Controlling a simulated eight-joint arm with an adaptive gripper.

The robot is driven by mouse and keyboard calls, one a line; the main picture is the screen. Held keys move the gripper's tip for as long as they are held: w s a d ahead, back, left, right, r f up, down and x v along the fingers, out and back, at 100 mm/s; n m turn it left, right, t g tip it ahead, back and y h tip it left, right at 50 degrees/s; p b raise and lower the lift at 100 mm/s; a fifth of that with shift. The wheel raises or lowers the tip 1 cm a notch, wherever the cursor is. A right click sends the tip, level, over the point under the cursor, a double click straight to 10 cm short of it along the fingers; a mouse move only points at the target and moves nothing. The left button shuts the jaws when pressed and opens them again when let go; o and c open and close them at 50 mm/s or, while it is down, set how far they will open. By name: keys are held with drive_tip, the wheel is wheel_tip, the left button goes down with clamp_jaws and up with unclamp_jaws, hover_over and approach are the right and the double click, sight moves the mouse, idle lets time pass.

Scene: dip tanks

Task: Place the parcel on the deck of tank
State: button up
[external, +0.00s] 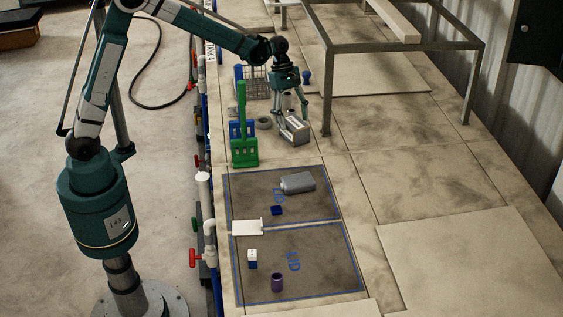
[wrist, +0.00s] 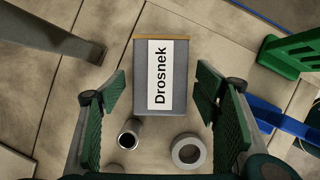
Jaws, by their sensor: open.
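A grey box with a white label reading "Drosnek", which I take as the parcel (external: 295,131), rests on the tan tank deck (external: 410,165). In the wrist view the parcel (wrist: 176,58) has a brown far edge. My gripper (external: 291,117) is directly over it, pointing down. In the wrist view my gripper (wrist: 162,98) is open, with its green-padded fingers spread on either side of the box's near part. I cannot tell whether the fingers touch it. Two blue-outlined dark panels lie on the deck; the lower panel (external: 325,265) is marked "LID".
A green stand (external: 243,150) is left of the parcel. A pale ring (wrist: 188,151) and a metal cylinder (wrist: 129,133) lie close by. A metal frame (external: 326,90) stands to the right. A grey rounded block (external: 298,183) sits on the upper panel.

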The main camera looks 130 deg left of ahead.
drive_tip(key=p+v, duration=0.2)
drive_tip(key=v, duration=0.6)
drive_tip(key=shift+s+r, duration=0.15)
drive_tip(key=shift+r, duration=0.05)
idle(0.3)
